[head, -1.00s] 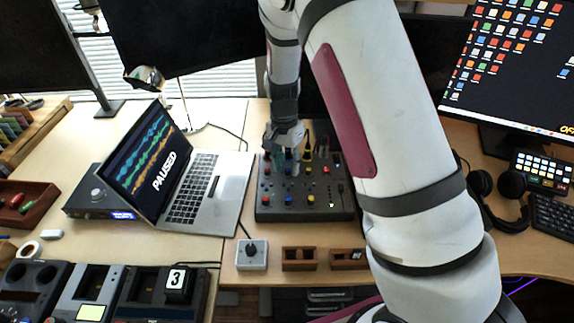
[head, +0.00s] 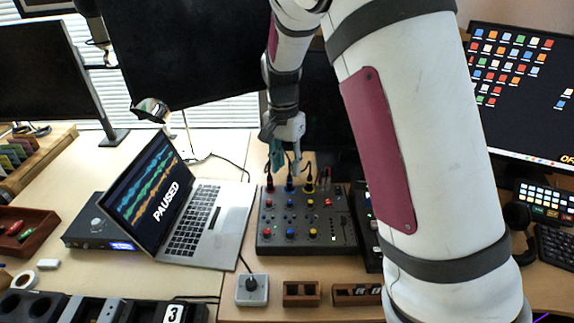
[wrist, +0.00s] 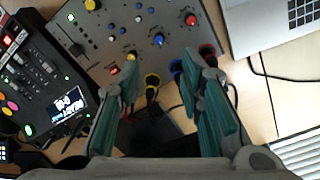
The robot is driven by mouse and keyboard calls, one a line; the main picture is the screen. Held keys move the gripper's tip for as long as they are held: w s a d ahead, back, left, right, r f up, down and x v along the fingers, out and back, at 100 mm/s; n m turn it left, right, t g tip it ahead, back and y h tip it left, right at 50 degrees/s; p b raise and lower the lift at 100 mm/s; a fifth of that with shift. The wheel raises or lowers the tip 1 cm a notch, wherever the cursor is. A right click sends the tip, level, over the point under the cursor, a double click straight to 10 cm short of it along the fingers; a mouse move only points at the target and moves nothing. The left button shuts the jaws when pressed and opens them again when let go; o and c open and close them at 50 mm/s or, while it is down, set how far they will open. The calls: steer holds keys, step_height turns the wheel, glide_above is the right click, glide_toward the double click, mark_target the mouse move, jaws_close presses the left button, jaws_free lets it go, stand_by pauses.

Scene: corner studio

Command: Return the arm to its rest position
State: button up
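My arm rises at the right of the head view and bends down at the back of the desk. My gripper (head: 279,160) hangs above the rear edge of the grey mixer (head: 267,232), pointing down. In the wrist view my gripper (wrist: 164,62) shows two teal-padded fingers spread apart with nothing held between them. A yellow-ringed cable plug (wrist: 152,82) shows between the fingers, lower down on the mixer's rear edge. Red and blue plugs are beside it, partly hidden by one finger.
An open laptop (head: 212,245) reading PAUSED stands left of the mixer. A black device with a small screen (wrist: 45,95) lies beside the mixer. A monitor (head: 545,120) is at right. A small knob box (head: 252,290) and wooden holders (head: 301,294) sit at the front edge.

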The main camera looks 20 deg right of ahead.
steer(key=s+r+n+t+y+p, duration=0.1)
steer(key=s+r+n+p, duration=0.1)
steer(key=s+r, duration=0.65)
steer(key=s+r+n+t+p, duration=0.1)
steer(key=s+r, duration=0.3)
steer(key=s, duration=0.4)
steer(key=s+r+n+t+p, duration=0.1)
steer(key=s+r+n, duration=0.3)
steer(key=s, duration=0.4)
steer(key=s+d+r+n+t+p, duration=0.1)
steer(key=s+r+n, duration=0.2)
steer(key=s, duration=0.5)
steer(key=shift+s+r+t+h, duration=0.2)
steer(key=shift+r+t+h, duration=0.1)
steer(key=shift+r, duration=0.55)
